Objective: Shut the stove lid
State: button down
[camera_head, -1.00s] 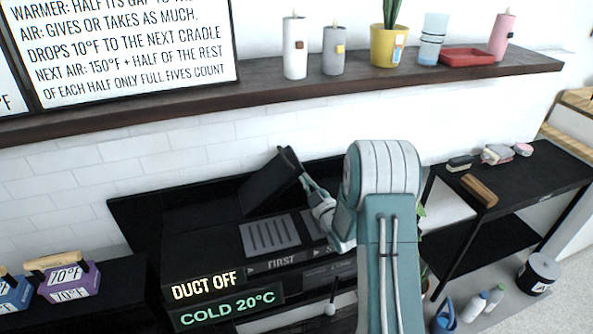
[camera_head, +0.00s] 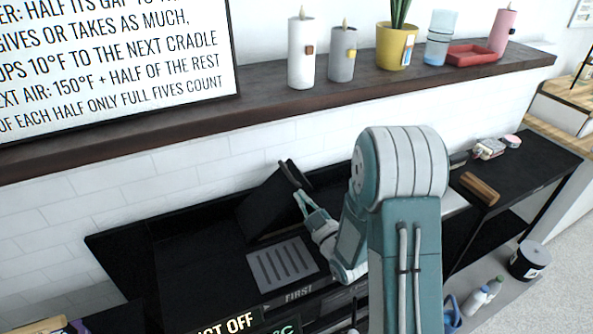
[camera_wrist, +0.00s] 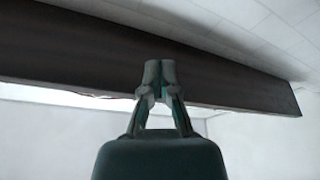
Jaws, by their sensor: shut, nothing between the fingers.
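The stove (camera_head: 195,275) is a black unit against the white tiled wall, with a grey slotted grille (camera_head: 283,264) on top. Its black lid (camera_head: 268,207) stands raised and tilted at the back of the top. My gripper (camera_head: 300,197) is by the lid's right edge in the head view; whether it touches the lid I cannot tell. In the wrist view my gripper (camera_wrist: 160,68) has its fingertips together with nothing between them. The lid does not clearly show in the wrist view.
A dark wooden shelf (camera_head: 200,118) runs above the stove, bearing candles, a yellow plant pot (camera_head: 395,47) and a red tray (camera_head: 474,55). The shelf's underside seems to show in the wrist view (camera_wrist: 60,45). A black side table (camera_head: 535,165) stands to the right.

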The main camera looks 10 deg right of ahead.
aim_at(300, 183)
jog(key=w, duration=0.9)
jog(key=shift+a+f, duration=0.25)
jog(key=shift+a, duration=0.15)
jog(key=shift+d+f, duration=0.15)
jog(key=shift+d, duration=0.15)
jog(key=shift+a, duration=0.25)
jog(key=shift+w+d+f, duration=0.1)
jog(key=shift+d+f, duration=0.05)
jog(key=shift+f, duration=0.05)
jog(key=shift+w+d+f, duration=0.2)
jog(key=shift+d+f, duration=0.65)
jog(key=shift+d, duration=0.4)
